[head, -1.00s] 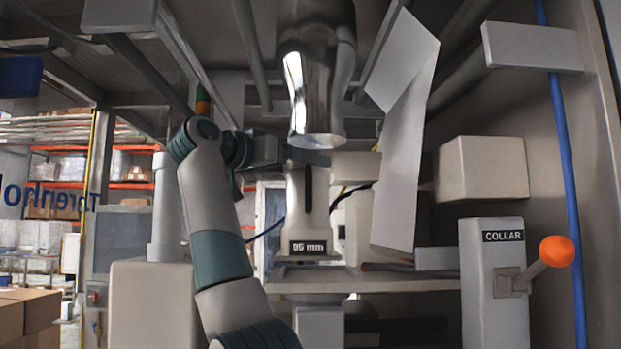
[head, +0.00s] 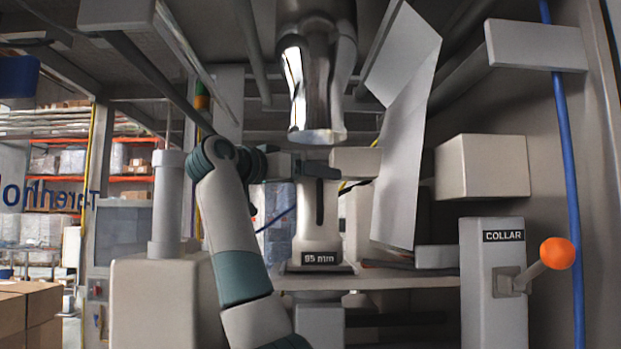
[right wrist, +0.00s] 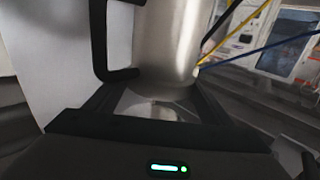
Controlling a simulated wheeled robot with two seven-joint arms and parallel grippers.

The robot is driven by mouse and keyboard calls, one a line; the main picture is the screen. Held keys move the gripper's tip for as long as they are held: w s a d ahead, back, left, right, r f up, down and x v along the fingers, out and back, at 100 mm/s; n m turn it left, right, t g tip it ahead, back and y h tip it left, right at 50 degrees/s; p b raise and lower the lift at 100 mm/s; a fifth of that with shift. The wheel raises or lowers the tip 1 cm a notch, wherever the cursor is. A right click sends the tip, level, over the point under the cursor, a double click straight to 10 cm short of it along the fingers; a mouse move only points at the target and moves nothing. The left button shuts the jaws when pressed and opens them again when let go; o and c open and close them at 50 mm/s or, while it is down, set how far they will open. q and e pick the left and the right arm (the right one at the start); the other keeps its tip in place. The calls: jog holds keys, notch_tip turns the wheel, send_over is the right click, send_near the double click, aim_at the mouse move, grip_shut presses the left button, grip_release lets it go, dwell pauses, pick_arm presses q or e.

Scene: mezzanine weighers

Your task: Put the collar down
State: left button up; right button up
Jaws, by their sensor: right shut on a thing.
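The collar (head: 312,245), a pale metal body with a dark upright handle, a flat base and a "95 mm" label, stands upright below the silver tube (head: 312,110). Its base is at the shelf (head: 385,280); I cannot tell if it touches. My right gripper (head: 318,166) reaches in from the left and is shut on the collar near its top. In the right wrist view the collar (right wrist: 165,45) shows as a shiny cylinder with a black handle between the dark fingers. My left gripper is not in view.
A post marked "COLLAR" (head: 484,275) with an orange-knobbed lever (head: 557,253) stands at the right. A bent pale panel (head: 400,165) hangs right of the collar. A grey box (head: 480,168) is on the right wall. A pale cabinet (head: 150,300) stands left of my arm.

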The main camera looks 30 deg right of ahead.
jog(key=shift+s+f, duration=0.1)
jog(key=shift+f, duration=0.1)
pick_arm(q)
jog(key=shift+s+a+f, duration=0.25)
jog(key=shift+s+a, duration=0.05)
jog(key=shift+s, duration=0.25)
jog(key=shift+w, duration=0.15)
pick_arm(e)
jog(key=shift+f, duration=0.1)
jog(key=o, duration=2.1)
jog(key=shift+c, duration=0.2)
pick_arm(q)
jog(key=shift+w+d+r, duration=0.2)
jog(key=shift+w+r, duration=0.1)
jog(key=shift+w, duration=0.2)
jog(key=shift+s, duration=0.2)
